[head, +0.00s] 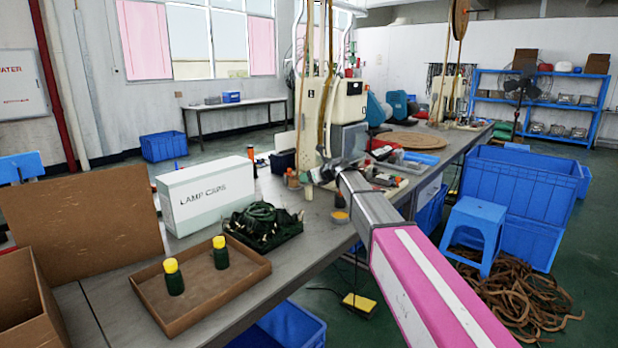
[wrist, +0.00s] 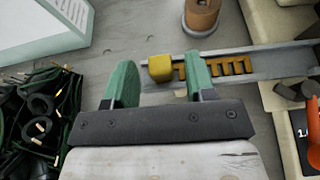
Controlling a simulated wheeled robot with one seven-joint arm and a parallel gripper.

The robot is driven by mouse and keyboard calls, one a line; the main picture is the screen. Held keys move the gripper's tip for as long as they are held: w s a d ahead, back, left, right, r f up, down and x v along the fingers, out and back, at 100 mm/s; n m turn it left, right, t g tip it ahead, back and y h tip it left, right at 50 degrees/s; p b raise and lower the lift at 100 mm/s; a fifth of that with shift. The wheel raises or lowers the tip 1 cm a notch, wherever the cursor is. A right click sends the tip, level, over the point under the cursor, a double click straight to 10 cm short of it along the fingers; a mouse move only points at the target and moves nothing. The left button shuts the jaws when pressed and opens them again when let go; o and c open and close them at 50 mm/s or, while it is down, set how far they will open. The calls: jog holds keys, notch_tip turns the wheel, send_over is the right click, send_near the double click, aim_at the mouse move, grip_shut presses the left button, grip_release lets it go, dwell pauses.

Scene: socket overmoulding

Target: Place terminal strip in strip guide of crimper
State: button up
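In the wrist view my gripper (wrist: 159,62) has its two green fingers apart. A yellow block (wrist: 160,68) shows in the gap between them, with space visible on both sides. The terminal strip (wrist: 230,67), orange and comb-like with several teeth, extends to the right from near the block. The right finger covers part of it. The strip appears to lie along the grey metal strip guide (wrist: 275,62), which runs to the right edge. I cannot tell how deeply it is seated. In the head view my arm reaches to the crimper (head: 347,108); the strip cannot be made out there.
A tray of dark green wires (wrist: 38,115) lies left of my gripper. A copper-coloured spool (wrist: 202,14) stands beyond the guide. The bench also holds a white lamp caps box (head: 205,195) and a cardboard tray (head: 200,285) with two yellow-capped green bottles.

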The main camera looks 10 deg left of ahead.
jog(key=shift+r, duration=0.15)
jog(key=v, duration=1.2)
